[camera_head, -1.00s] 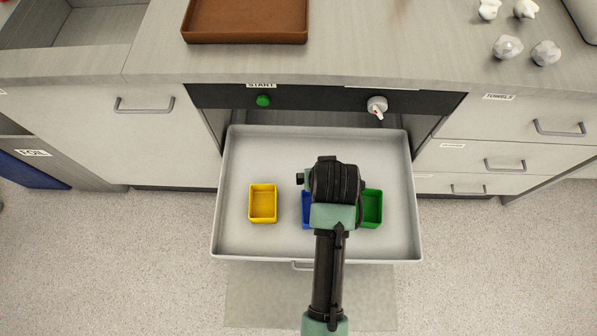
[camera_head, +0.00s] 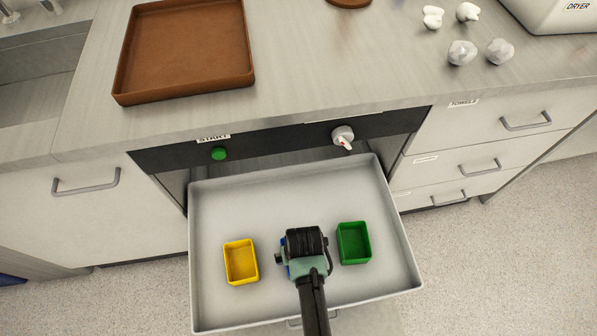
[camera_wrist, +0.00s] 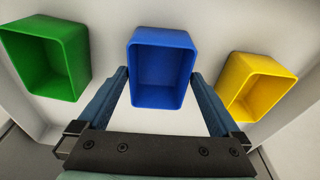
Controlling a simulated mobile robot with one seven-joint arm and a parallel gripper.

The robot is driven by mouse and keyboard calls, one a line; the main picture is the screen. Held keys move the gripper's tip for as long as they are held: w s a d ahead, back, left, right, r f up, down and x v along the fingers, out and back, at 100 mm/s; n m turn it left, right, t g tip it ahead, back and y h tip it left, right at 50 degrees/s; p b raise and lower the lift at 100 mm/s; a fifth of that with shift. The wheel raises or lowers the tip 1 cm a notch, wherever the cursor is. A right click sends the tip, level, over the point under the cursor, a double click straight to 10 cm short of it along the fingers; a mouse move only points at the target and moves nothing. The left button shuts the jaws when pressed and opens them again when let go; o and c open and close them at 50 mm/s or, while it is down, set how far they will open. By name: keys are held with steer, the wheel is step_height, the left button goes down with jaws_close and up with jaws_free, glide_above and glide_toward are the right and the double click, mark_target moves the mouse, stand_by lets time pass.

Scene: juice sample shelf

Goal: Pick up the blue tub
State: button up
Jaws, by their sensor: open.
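The blue tub (camera_wrist: 161,66) is an empty, open-topped rectangular tub in the middle of the wrist view. In the head view my arm hides nearly all of it; only a sliver of blue (camera_head: 284,243) shows. My gripper (camera_wrist: 160,82) is open, with one finger at each side of the blue tub's near part. I cannot tell whether the fingers touch its walls. In the head view my gripper (camera_head: 304,245) is over the drawer, between the yellow tub (camera_head: 241,263) and the green tub (camera_head: 354,243).
The tubs stand in a pulled-out, light grey drawer (camera_head: 210,205) with raised rims. The yellow and green tubs flank the blue one with gaps. Above are a green button (camera_head: 219,153), a knob (camera_head: 343,136) and a counter holding a brown tray (camera_head: 185,90).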

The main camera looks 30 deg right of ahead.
steer(key=f, duration=0.2)
steer(key=f+b, duration=0.1)
steer(key=f, duration=0.1)
steer(key=shift+w+d, duration=0.15)
steer(key=shift+w, duration=0.25)
steer(key=shift+r, duration=0.1)
steer(key=c, duration=1)
